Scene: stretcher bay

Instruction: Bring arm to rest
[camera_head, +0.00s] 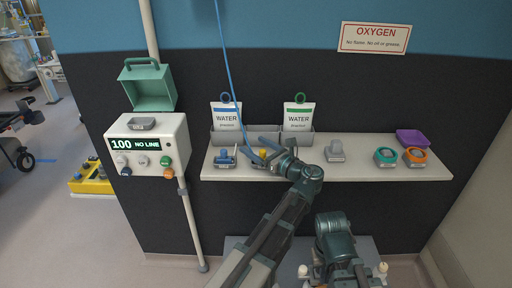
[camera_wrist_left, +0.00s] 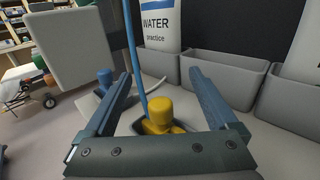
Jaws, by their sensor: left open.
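My left gripper (camera_head: 254,150) is over the grey shelf (camera_head: 380,177). In the left wrist view its two fingers (camera_wrist_left: 160,75) are open, one on each side of a yellow fitting (camera_wrist_left: 160,116). I see no contact between the fingers and the fitting, and the gap looks empty of anything held.
A blue hose (camera_head: 229,75) hangs down beside the left gripper. Two WATER bags (camera_head: 298,117) stand in grey bins behind. A blue fitting (camera_head: 224,158) is just left. A monitor box (camera_head: 148,143) stands left. Grey, green and orange pieces and a purple tray (camera_head: 412,138) lie right.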

